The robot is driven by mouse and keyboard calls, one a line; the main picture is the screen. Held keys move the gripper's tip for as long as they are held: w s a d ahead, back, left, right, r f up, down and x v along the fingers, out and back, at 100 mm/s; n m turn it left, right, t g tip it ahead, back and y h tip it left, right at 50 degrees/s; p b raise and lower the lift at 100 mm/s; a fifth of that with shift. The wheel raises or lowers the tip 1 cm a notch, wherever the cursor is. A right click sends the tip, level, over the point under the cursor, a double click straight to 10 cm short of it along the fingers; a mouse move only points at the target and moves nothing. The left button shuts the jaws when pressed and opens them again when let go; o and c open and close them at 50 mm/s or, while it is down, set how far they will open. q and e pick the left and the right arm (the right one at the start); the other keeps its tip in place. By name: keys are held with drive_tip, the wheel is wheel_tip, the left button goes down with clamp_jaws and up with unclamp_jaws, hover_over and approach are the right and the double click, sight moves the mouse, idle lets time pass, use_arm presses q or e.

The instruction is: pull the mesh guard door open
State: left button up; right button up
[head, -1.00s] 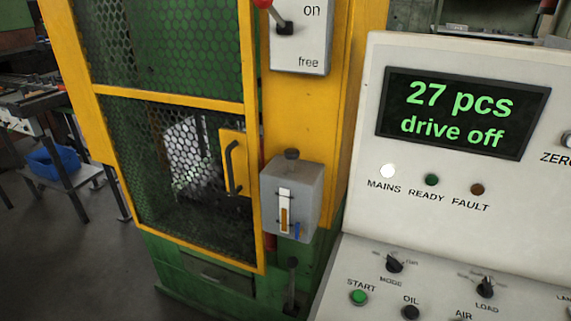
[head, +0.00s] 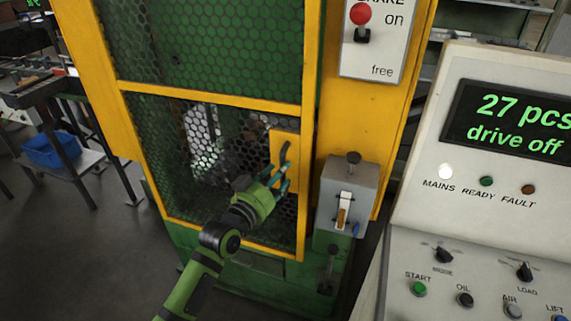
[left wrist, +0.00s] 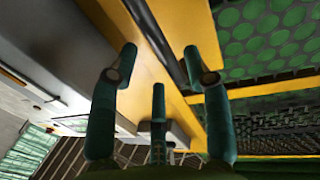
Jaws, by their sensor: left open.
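The mesh guard door (head: 160,130) is a dark hexagonal mesh panel in a yellow frame and looks closed in the head view. Its black bar handle (head: 286,152) stands on a yellow plate at the door's right side; its lower part is hidden by my gripper. My left gripper (head: 283,176) is open at the handle's lower end. In the left wrist view the dark handle bar (left wrist: 153,32) runs between the two upper fingertips of the gripper (left wrist: 160,62), with gaps on both sides. I cannot tell how deep it lies. My right gripper is not in view.
A grey box with a slider (head: 347,195) sits right of the door. Above it is a brake lever panel (head: 375,45). A control console (head: 430,215) reading "drive off" fills the right. A blue bin (head: 52,150) stands at the left. The floor before the door is mostly clear.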

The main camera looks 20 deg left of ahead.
use_arm(q)
drive_tip(key=shift+p+x, duration=0.3)
drive_tip(key=shift+x, duration=1.45)
drive_tip(key=shift+a, duration=0.15)
clamp_jaws()
drive_tip(key=shift+f, duration=0.1)
